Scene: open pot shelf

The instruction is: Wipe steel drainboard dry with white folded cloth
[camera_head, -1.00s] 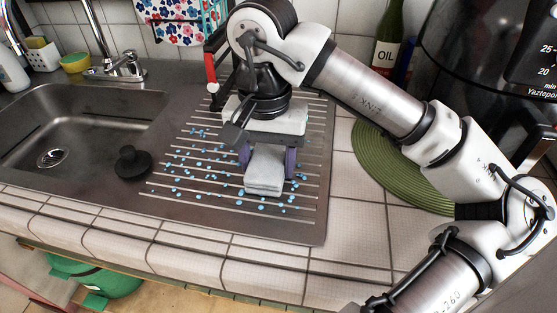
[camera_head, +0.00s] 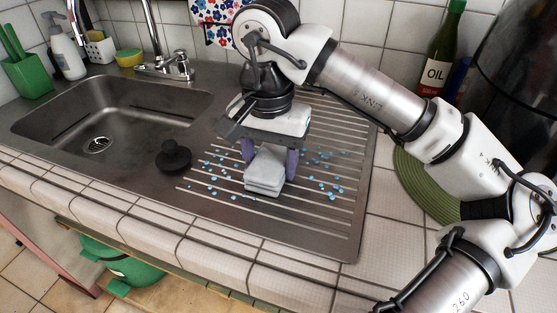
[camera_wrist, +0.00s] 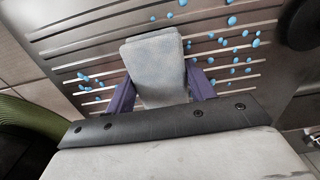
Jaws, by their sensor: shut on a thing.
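The steel drainboard (camera_head: 333,218) lies right of the sink, ribbed, with blue water drops on it. Drops (camera_head: 328,187) show to the right of the cloth, and more (camera_head: 222,170) to its left. The white folded cloth (camera_head: 264,178) is on the drainboard; it also shows in the wrist view (camera_wrist: 156,68). My gripper (camera_head: 270,166) points down, its purple fingers shut on the cloth from both sides. In the wrist view the fingers (camera_wrist: 160,92) flank the cloth, with drops on both sides. The drainboard under the cloth and gripper is hidden.
A black plug (camera_head: 174,157) sits between the sink (camera_head: 110,112) and the ribs. A green round mat (camera_head: 424,183) lies right of the drainboard, with an oil bottle (camera_head: 440,62) behind. The faucet (camera_head: 165,66) stands at the back.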

